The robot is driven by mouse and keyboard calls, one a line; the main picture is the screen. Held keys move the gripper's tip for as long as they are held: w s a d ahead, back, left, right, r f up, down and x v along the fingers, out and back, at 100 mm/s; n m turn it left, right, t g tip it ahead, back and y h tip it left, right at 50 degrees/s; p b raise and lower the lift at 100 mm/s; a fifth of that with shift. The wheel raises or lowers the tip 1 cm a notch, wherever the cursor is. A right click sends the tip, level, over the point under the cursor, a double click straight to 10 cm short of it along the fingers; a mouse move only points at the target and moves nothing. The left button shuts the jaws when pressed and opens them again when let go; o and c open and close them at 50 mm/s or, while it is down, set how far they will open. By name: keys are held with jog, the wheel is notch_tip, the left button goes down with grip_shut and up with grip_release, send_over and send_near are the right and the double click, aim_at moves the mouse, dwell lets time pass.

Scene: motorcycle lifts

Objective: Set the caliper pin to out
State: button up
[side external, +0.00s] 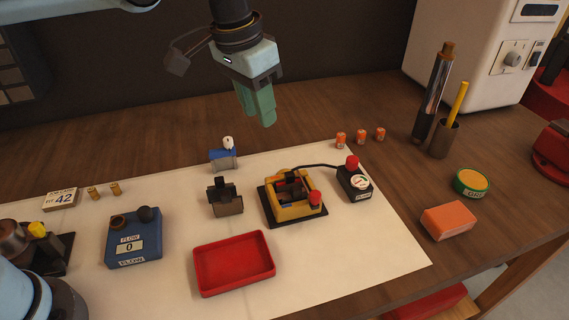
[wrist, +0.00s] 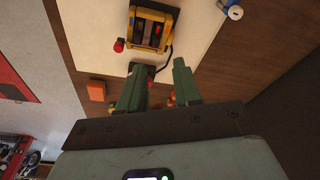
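A yellow and black fixture (side external: 293,197) stands on the white mat, with a red-topped knob (side external: 315,198) at its front right corner. It also shows at the top of the wrist view (wrist: 153,28), with the red knob (wrist: 118,45) sticking out to its left. No label marks a caliper pin, so I cannot tell for certain which part it is. My gripper (side external: 257,112) hangs above and behind the fixture, well clear of it. In the wrist view its two green fingers (wrist: 160,72) stand apart with nothing between them.
A black box with a red button (side external: 354,180) is cabled to the fixture. A blue block with a white knob (side external: 224,158), a dark bracket (side external: 225,197), a red tray (side external: 234,262) and a blue flow box (side external: 134,238) share the mat. Tall cylinders (side external: 436,95) stand at right.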

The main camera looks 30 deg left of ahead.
jog(key=m+g, duration=0.2)
send_near(316, 193)
jog(key=shift+y, duration=0.4)
jog(key=f, duration=0.9)
jog(key=shift+d, duration=0.35)
jog(key=shift+c, duration=0.4)
grip_shut()
